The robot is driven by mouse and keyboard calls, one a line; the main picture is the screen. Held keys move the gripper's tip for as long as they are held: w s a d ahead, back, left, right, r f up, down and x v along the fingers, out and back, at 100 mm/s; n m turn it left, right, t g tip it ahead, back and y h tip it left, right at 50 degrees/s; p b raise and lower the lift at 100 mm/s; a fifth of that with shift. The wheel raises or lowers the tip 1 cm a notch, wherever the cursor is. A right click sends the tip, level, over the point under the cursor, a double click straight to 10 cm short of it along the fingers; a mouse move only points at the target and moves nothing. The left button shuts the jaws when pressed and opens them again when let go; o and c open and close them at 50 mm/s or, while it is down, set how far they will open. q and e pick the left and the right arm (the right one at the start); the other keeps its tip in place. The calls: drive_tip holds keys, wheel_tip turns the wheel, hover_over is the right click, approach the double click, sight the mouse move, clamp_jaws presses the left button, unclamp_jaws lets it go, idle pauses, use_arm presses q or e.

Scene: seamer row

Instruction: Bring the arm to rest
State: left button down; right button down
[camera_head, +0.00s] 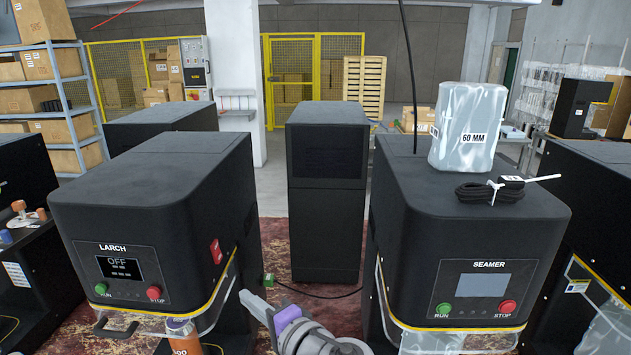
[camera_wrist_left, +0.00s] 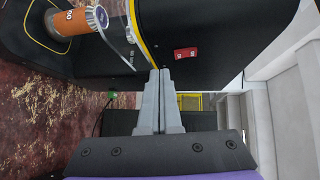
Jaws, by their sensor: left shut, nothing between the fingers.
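My left gripper (camera_head: 244,295) shows low in the middle of the head view, beside the right side of the LARCH machine (camera_head: 150,215). Its arm shows a purple band and grey links. In the left wrist view its two grey fingers (camera_wrist_left: 160,76) are together, with nothing between them. The dark machine body with a red switch (camera_wrist_left: 186,53) fills the top of that view beyond the fingertips. I cannot tell how near the fingertips are to it. My right gripper is not in view.
An orange can (camera_head: 183,337) stands at the LARCH machine's front, behind a clear guard. The SEAMER machine (camera_head: 470,225) stands to the right, with a wrapped 60 MM pack (camera_head: 468,120) and coiled black cable (camera_head: 490,190) on top. A black cabinet (camera_head: 326,200) stands behind the gap.

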use_arm(q)
drive_tip(key=s+a+f+n+g+h, duration=0.1)
drive_tip(key=s+a+f+g, duration=0.15)
drive_tip(key=a+f, duration=0.2)
drive_tip(key=s+a+f+n+g+h, duration=0.1)
drive_tip(key=s+a+f+h, duration=0.15)
drive_tip(key=f, duration=0.35)
drive_tip(key=s+d+f+n+g+h, duration=0.1)
drive_tip(key=s+f+n+g+h, duration=0.1)
drive_tip(key=s+f+n+h, duration=0.5)
drive_tip(key=s+f+h, duration=0.1)
drive_tip(key=s+f, duration=0.5)
drive_tip(key=f, duration=0.1)
drive_tip(key=shift+d+f, duration=0.2)
drive_tip(key=shift+d, duration=0.2)
